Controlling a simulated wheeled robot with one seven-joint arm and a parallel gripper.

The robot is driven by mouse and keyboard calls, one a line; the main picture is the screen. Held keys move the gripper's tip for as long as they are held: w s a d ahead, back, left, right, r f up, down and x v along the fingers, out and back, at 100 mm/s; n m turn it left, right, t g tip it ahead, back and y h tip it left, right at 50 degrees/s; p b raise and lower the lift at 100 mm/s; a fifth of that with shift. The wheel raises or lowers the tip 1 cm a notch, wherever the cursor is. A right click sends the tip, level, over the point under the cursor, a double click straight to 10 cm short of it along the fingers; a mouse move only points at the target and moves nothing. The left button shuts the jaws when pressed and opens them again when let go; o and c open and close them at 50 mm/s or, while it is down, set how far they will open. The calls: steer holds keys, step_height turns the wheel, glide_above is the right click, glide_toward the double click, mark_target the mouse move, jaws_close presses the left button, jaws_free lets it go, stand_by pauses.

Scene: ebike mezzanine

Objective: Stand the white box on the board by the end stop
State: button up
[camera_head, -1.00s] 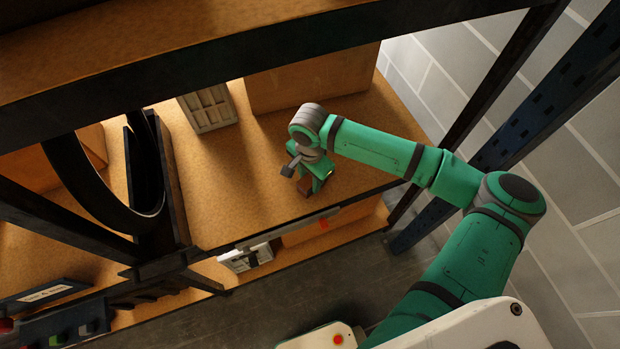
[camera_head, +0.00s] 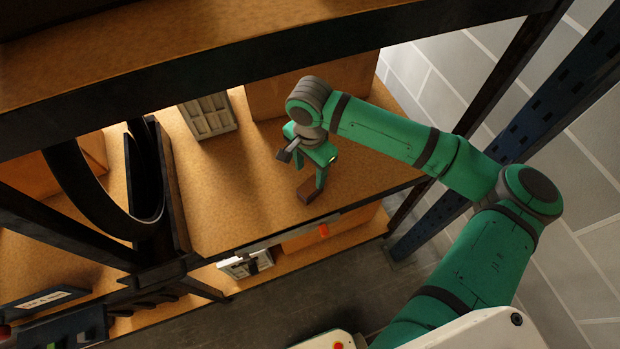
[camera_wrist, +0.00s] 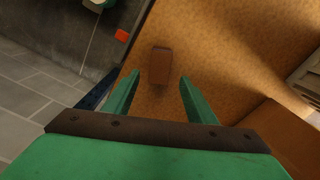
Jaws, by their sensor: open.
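A small brown block (camera_head: 309,191) lies on the orange-brown shelf board (camera_head: 230,195) near its front edge. It also shows in the wrist view (camera_wrist: 160,66). My gripper (camera_head: 320,178) is open and above the board, right beside the block in the head view. In the wrist view the block lies ahead of the spread fingertips (camera_wrist: 160,76), apart from them, with nothing held. I cannot surely tell a white box; a pale ribbed crate (camera_head: 210,115) stands at the back of the board. A dark upright piece (camera_head: 172,185) stands at the board's left end; I cannot tell whether it is the end stop.
A large cardboard box (camera_head: 310,85) stands behind my gripper. A dark rack beam (camera_head: 230,75) crosses above the board. A pale item (camera_head: 245,263) lies on the lower shelf. A blue rack post (camera_head: 440,215) is at the right. The board's middle left is clear.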

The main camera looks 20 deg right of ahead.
steer(key=shift+r, duration=1.55)
steer(key=shift+s+f, duration=0.1)
